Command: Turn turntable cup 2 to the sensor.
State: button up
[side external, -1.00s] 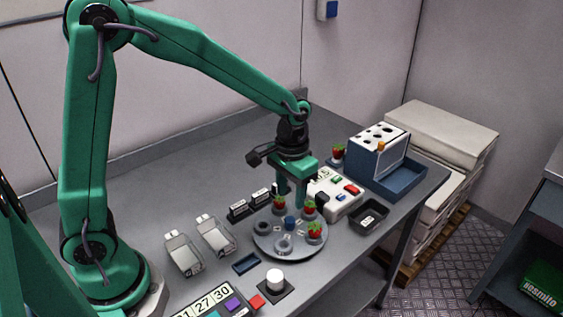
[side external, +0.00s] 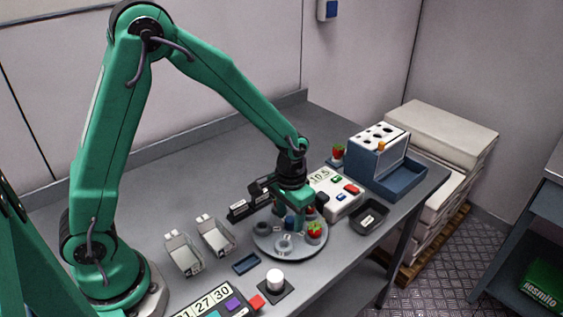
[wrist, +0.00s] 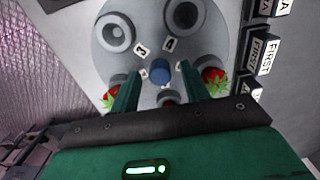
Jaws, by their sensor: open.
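The round grey turntable (side external: 262,248) sits on the bench with a blue centre knob, seen in the wrist view (wrist: 160,72). Two empty grey cups (wrist: 115,33) (wrist: 185,15) show at the top there. Number tags stand around the knob; 3 and 4 are readable, but cup 2's tag is not clear. My gripper (wrist: 159,78) is open, pointing down, its fingers on either side of the knob with gaps visible.
A white box (side external: 338,195) with a display and coloured buttons stands behind the turntable, beside a black tray (side external: 369,216). Black label blocks (side external: 240,211) and clear bins (side external: 183,254) are left. A white button (side external: 275,279) is in front.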

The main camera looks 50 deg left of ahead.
jog(key=shift+c, duration=0.3)
grip_shut()
jog(key=shift+n, duration=7.2)
